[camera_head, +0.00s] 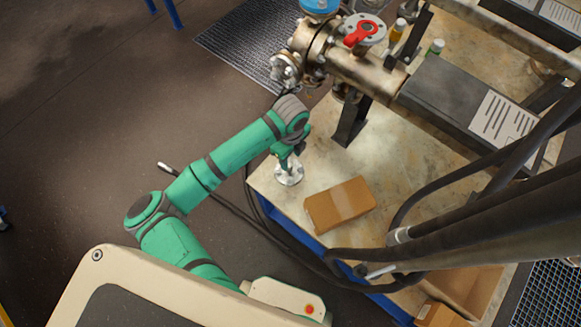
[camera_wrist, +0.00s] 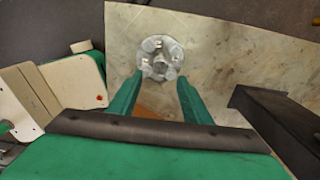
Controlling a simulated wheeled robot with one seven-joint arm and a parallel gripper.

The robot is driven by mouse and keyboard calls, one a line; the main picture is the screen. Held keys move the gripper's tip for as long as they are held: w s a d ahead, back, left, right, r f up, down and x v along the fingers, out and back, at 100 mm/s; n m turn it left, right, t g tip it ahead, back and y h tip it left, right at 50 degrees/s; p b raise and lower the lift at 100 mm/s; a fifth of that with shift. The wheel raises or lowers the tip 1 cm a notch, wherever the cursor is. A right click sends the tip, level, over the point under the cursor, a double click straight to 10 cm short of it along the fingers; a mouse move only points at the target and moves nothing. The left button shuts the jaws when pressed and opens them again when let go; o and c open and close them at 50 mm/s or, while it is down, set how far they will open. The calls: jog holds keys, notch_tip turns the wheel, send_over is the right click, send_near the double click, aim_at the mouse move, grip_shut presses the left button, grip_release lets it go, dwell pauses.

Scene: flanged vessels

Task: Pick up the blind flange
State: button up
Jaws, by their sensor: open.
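The blind flange (camera_head: 289,172) is a small silvery round disc on the near-left part of the worktable. In the wrist view the flange (camera_wrist: 160,58) shows bolt heads around its rim and a raised block at its middle. My gripper (camera_head: 289,158) is over the flange, pointing down at it, and partly hides it in the head view. In the wrist view my gripper (camera_wrist: 157,85) is open, with its two green fingers apart and the flange in line beyond the fingertips. I cannot tell whether the fingers touch it.
The worktable (camera_head: 290,205) has a cardboard box (camera_head: 340,204) just right of the flange. A metal pipe assembly (camera_head: 360,75) with a red valve handle (camera_head: 361,33) and a black support (camera_head: 350,122) stand behind. Thick black hoses (camera_head: 480,215) cross the right side.

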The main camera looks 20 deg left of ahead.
notch_tip(320, 180, down, 3)
jog(key=shift+s+a+r, duration=0.1)
jog(key=f, duration=0.5)
jog(key=shift+w+a, duration=0.2)
jog(key=shift+a, duration=0.1)
jog(key=shift+r, duration=0.1)
grip_shut()
